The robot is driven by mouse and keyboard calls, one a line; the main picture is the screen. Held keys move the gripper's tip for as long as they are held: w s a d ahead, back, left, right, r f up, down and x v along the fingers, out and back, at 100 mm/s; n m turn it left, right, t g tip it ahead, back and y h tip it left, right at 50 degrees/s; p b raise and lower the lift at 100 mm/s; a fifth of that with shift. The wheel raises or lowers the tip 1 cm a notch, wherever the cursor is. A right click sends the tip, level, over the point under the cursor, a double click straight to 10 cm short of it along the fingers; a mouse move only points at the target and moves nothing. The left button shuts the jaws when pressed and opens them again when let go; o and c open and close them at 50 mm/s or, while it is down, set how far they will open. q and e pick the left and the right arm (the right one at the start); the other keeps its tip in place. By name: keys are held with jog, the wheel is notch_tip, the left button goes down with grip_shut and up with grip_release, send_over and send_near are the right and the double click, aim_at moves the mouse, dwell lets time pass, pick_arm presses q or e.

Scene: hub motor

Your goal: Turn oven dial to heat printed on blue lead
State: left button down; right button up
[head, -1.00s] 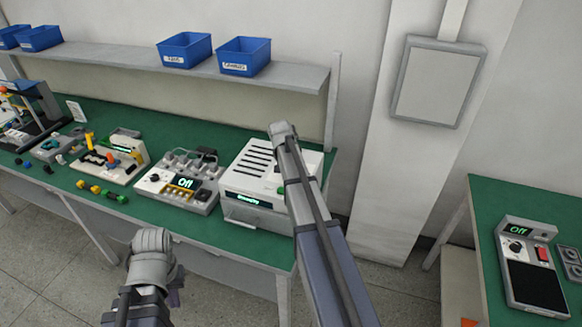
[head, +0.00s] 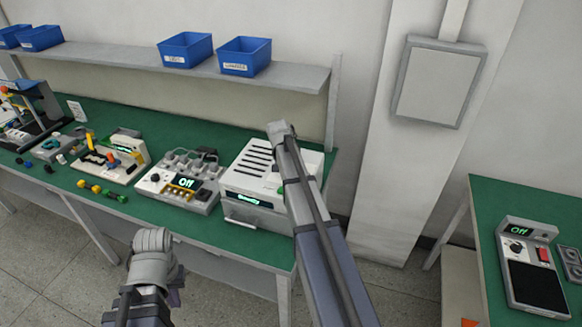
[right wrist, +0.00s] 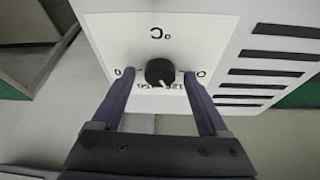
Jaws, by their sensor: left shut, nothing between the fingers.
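The white oven (head: 248,182) stands at the right end of the green bench, with black slots on top and a lit green display. Its black dial (right wrist: 160,72) shows in the right wrist view on a white panel, with °C and numbers printed around it, upside down. My right gripper (right wrist: 158,76) is open, one purple finger on each side of the dial, with gaps to both. In the head view my right arm covers the oven's right side. My left gripper (head: 174,298) is low in front of the bench, shut and mostly hidden behind its arm. I cannot make out a printed blue lead.
Left of the oven is a device (head: 180,184) reading Off. Further left are several small parts and machines. Blue bins (head: 244,58) stand on the shelf (head: 120,62). A second green table at right holds another device (head: 535,270) reading Off.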

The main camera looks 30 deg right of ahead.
jog(key=shift+r, duration=0.15)
jog(key=p+v, duration=0.7)
jog(key=shift+a+r, duration=0.2)
jog(key=shift+s, duration=0.15)
dwell(0.4)
jog(key=s+a+f+n+y+b, duration=0.1)
jog(key=s+a+f+n+b, duration=0.2)
jog(key=a, duration=0.6)
jog(key=s+a+f+n+b, duration=0.1)
jog(key=s+a+f+n, duration=0.15)
jog(key=s+a, duration=0.45)
jog(key=s+a+f+n+g+y+b, duration=0.1)
jog(key=s+a+f+n+g+b, duration=0.1)
jog(key=s+a+n, duration=0.7)
jog(key=s+a+f+b, duration=0.1)
jog(key=s+a+f, duration=0.1)
jog(key=s+a, duration=0.4)
jog(key=shift+s+a+g+b, duration=0.3)
jog(key=shift+s+a+g, duration=0.1)
jog(key=shift+a, duration=1.3)
jog(key=shift+w, duration=0.1)
